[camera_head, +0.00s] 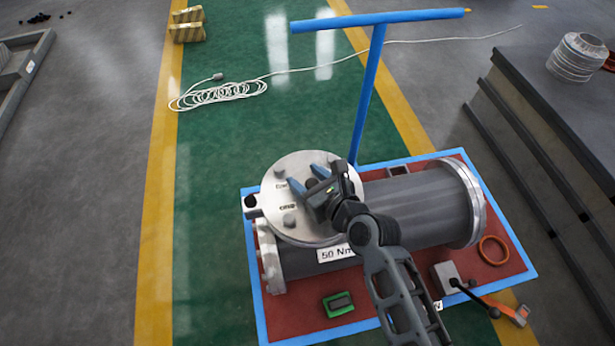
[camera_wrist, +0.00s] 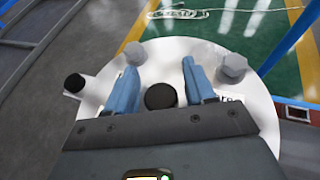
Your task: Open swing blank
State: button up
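The swing blank is a round light-metal disc (camera_head: 272,196) with several bolt heads and dark lettering. It lies at the left end of a grey cylindrical shell (camera_head: 415,210) on a cart. My gripper (camera_head: 306,184) is over the disc, its two blue fingers spread apart and empty. In the wrist view the disc (camera_wrist: 185,52) fills the middle, and my gripper (camera_wrist: 160,85) has a dark round knob or hole (camera_wrist: 160,97) between its fingers. A dark stub (camera_head: 250,201) sticks out at the disc's left edge. Whether the fingers touch the disc cannot be told.
The cart has a red deck with a blue rim (camera_head: 258,312) and a tall blue handle (camera_head: 368,90). On it lie an orange ring (camera_head: 493,250), a green-black block (camera_head: 338,304) and a grey block with a lever (camera_head: 448,276). Dark steps (camera_head: 550,140) stand right. A coiled white cable (camera_head: 215,95) lies behind.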

grip_shut()
jog(key=shift+w, duration=0.1)
dwell(0.5)
